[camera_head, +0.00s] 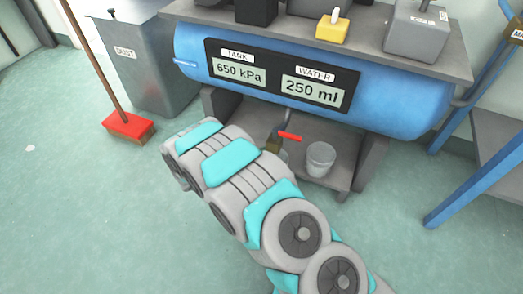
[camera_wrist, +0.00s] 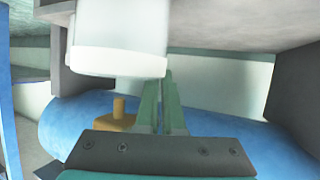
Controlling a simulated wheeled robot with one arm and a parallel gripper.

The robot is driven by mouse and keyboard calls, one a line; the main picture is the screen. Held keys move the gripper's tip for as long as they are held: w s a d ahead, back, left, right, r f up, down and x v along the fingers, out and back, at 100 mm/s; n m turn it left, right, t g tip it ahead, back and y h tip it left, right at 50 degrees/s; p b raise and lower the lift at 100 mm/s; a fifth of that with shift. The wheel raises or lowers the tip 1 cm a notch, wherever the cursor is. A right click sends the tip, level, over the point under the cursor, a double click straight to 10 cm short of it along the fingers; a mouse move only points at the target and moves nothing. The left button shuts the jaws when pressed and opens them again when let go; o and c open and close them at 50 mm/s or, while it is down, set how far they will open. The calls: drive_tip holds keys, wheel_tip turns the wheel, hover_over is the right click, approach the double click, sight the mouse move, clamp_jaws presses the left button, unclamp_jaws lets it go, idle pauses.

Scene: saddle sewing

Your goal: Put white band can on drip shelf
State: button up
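A pale grey can with a lighter white band at its rim (camera_wrist: 118,40) fills the upper left of the wrist view, its far end cut off. The two green fingers of my gripper (camera_wrist: 165,105) are close together at its right edge. One finger seems to pass behind the rim and the other outside it, so the gripper appears shut on the can wall. The drip shelf (camera_head: 336,183) is the low grey shelf under the blue tank.
The blue tank (camera_head: 390,105) and grey shelf supports limit the space.

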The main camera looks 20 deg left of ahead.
drive_tip(key=o, duration=0.4)
drive_tip(key=shift+r, duration=0.15)
drive_tip(key=p+v, duration=0.1)
drive_tip(key=v, duration=1.1)
